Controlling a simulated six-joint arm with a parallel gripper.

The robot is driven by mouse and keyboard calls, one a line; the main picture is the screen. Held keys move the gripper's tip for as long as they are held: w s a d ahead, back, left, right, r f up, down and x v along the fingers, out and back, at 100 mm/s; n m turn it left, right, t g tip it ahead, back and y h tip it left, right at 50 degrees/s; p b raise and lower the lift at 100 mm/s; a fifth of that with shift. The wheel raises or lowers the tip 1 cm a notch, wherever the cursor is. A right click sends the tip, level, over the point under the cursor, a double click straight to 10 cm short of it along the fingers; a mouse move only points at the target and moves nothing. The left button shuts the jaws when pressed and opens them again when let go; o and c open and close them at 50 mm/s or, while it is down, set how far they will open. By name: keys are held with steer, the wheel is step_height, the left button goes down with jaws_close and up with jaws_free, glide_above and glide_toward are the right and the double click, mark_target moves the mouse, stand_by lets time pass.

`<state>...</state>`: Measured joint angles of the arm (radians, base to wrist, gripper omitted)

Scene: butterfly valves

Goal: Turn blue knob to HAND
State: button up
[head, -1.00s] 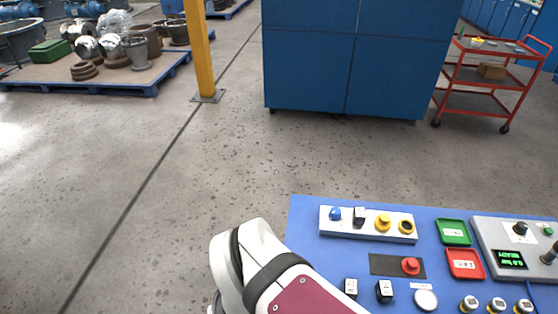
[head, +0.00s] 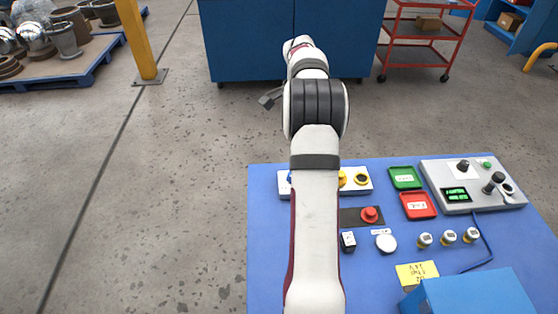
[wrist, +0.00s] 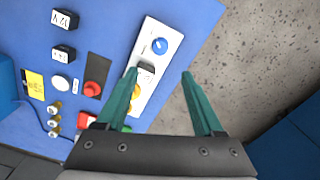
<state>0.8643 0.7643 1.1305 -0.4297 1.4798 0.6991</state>
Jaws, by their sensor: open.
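The blue knob (wrist: 160,46) is round with a pale mark and sits at one end of a white switch strip (wrist: 150,28) in the wrist view. In the head view only a sliver of the blue knob (head: 290,178) shows beside my arm. Any HAND lettering is too small to read. My gripper (wrist: 160,74) is open and empty, its two green fingers apart. The blue knob shows beyond the fingertips, between their lines, and the fingers look clear of it. In the head view my gripper (head: 270,98) is small and partly hidden, past the panel's far edge.
The strip also carries a black switch (wrist: 146,68) and yellow buttons (head: 361,179). A red button (head: 370,215), a green tray (head: 405,178), a red tray (head: 418,206) and a grey control box (head: 475,168) share the blue panel (head: 265,240). Open floor lies beyond.

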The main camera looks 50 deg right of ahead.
step_height(320, 180, down, 14)
steer(key=shift+a+r, duration=0.1)
jaws_close()
stand_by(0.4)
